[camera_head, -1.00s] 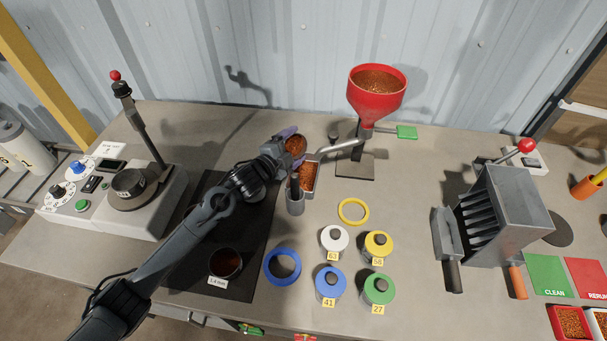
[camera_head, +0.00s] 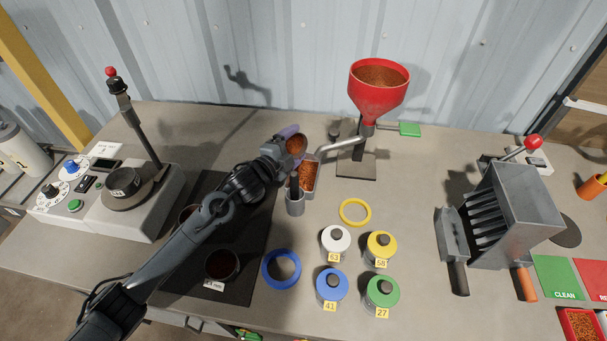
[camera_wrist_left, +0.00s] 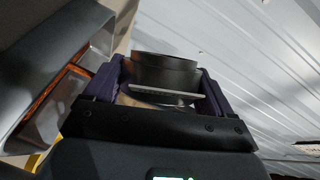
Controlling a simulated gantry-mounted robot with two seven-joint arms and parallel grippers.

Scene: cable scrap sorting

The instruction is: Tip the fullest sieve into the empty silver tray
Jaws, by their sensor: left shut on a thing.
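My left gripper (camera_head: 284,143) is shut on a round dark sieve (camera_head: 297,146) and holds it steeply tilted, its open side facing the silver tray (camera_head: 317,177). Copper-coloured granules show inside the sieve and also in the tray just below it. In the left wrist view the sieve (camera_wrist_left: 165,72) sits between the purple finger pads, with a pale label strip on its side. Another sieve (camera_head: 222,266) with dark reddish contents stands on the black mat, and a further round rim (camera_head: 187,213) is mostly hidden by my arm. My right gripper is not in view.
A red hopper (camera_head: 377,98) of granules stands behind the tray, its metal arm reaching toward it. Blue (camera_head: 281,269) and yellow (camera_head: 355,212) rings and several lidded jars lie right. A grey machine (camera_head: 510,215) stands farther right.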

